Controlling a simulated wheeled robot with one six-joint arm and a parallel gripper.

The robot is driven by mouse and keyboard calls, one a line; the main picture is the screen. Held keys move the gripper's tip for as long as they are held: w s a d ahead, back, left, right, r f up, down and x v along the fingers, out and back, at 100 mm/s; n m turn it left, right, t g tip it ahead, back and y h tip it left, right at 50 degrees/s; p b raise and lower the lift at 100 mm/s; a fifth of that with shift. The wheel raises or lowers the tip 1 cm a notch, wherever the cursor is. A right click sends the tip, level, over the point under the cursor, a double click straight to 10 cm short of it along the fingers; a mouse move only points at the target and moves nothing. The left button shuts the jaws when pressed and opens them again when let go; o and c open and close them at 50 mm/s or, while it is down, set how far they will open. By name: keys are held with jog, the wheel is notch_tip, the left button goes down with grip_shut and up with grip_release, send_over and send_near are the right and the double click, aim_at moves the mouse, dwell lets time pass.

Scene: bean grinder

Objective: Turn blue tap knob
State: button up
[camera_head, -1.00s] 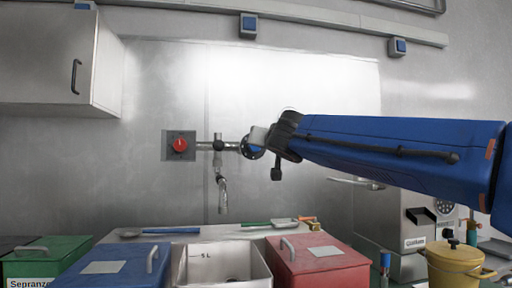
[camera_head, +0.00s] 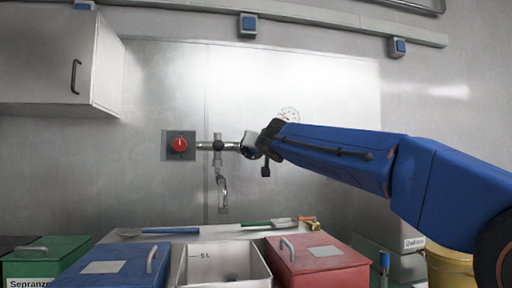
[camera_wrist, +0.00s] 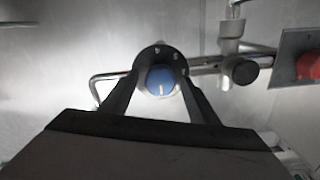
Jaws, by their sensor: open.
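The blue tap knob (camera_wrist: 161,81) shows in the middle of the wrist view, with a white line on its face and a dark marked dial plate (camera_wrist: 150,55) behind it. My gripper (camera_wrist: 161,88) is open, with one black finger on each side of the knob. I cannot tell whether the fingers touch it. In the head view my gripper (camera_head: 256,148) is at the right end of the wall pipe and largely hides the knob. The metal tap spout (camera_head: 222,190) hangs down to its left.
A red knob (camera_head: 180,144) on a square plate is left of the tap. Below stand a blue-lidded bin (camera_head: 115,267), an open bin (camera_head: 223,251) and a red bin (camera_head: 318,262). The wall above the tap is clear.

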jog(key=c, duration=1)
jog(key=shift+c, duration=0.2)
jog(key=shift+n, duration=0.3)
jog(key=shift+a+f+n, duration=0.1)
jog(key=shift+f+n, duration=0.05)
jog(key=shift+n, duration=7.1)
jog(key=shift+f+n, duration=0.1)
jog(key=shift+n, duration=7.15)
